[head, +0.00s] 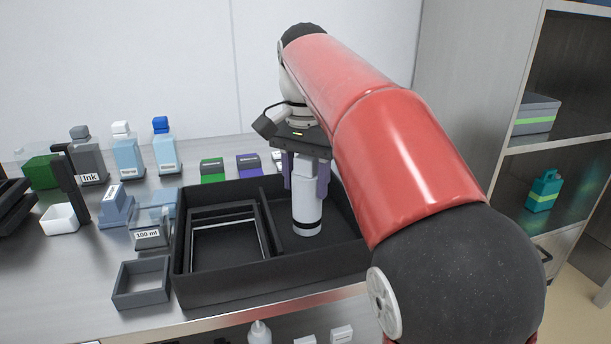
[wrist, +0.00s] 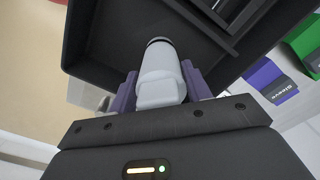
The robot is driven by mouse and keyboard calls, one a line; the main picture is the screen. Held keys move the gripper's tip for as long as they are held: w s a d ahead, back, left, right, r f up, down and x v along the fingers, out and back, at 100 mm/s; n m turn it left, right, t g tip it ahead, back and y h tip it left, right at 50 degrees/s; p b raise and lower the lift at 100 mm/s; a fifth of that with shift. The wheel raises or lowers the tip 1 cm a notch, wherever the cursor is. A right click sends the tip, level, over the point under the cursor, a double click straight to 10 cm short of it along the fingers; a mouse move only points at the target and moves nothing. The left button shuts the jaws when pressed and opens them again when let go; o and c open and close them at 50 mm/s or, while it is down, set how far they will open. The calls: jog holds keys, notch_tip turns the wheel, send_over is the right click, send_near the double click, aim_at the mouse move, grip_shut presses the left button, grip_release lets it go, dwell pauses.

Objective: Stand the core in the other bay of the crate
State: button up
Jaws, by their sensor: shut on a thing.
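The core is a white cylinder (head: 307,208) with a dark band near its lower end. It stands upright in or just above the right bay of the black crate (head: 270,287); I cannot tell whether it touches the floor. My gripper (head: 306,178) points down with its purple fingers shut on the core's upper part. In the wrist view, the core (wrist: 160,72) sits between the fingers (wrist: 158,92), with the crate wall (wrist: 82,35) around it. A divider (head: 270,222) separates the right bay from the left bay, which holds dark rectangular frames (head: 228,212).
A small grey open box (head: 142,283) stands left of the crate. Green (head: 212,170) and purple (head: 249,165) sleeve boxes are behind the crate. A shelf unit (head: 510,130) is at right.

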aim_at(305, 157)
jog(key=o, duration=1.1)
jog(key=c, duration=0.3)
notch_tip(305, 157, up, 3)
jog(key=p, duration=0.2)
jog(key=shift+f+p, duration=0.2)
jog(key=shift+p, duration=0.2)
jog(key=shift+r, duration=2.25)
